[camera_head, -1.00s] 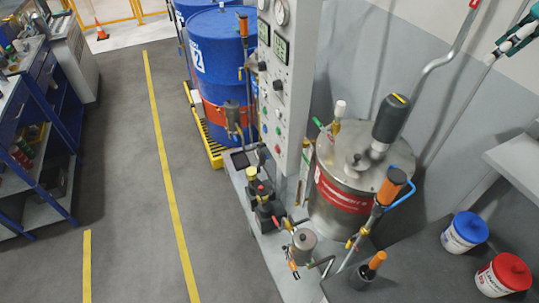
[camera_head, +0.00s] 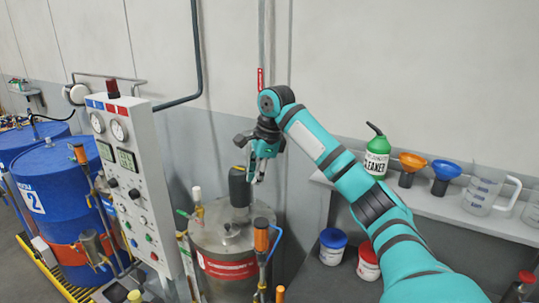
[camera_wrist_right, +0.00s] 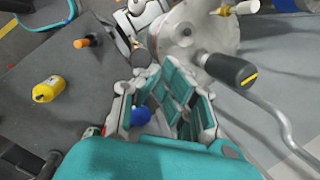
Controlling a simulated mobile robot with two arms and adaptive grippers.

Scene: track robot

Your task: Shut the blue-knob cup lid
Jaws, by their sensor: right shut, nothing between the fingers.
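A white cup with a blue lid and knob (camera_head: 332,240) stands on the lower grey bench, near the wall. The lid sits on top of the cup; I cannot tell whether it is fully down. A blue shape (camera_wrist_right: 140,116) shows between my finger parts in the right wrist view and looks like this lid, farther off. My right gripper (camera_head: 257,178) is shut and empty, pointing down beside the dark handle of the steel tank, up and left of the cup and apart from it. My left gripper is not in view.
A white cup with a red lid (camera_head: 369,262) stands right of the blue one. The steel tank (camera_head: 222,240) with its dark handle (camera_head: 239,186) is close to my gripper. A shelf above holds a green cleaner bottle (camera_head: 377,158), funnels and measuring jugs (camera_head: 483,193).

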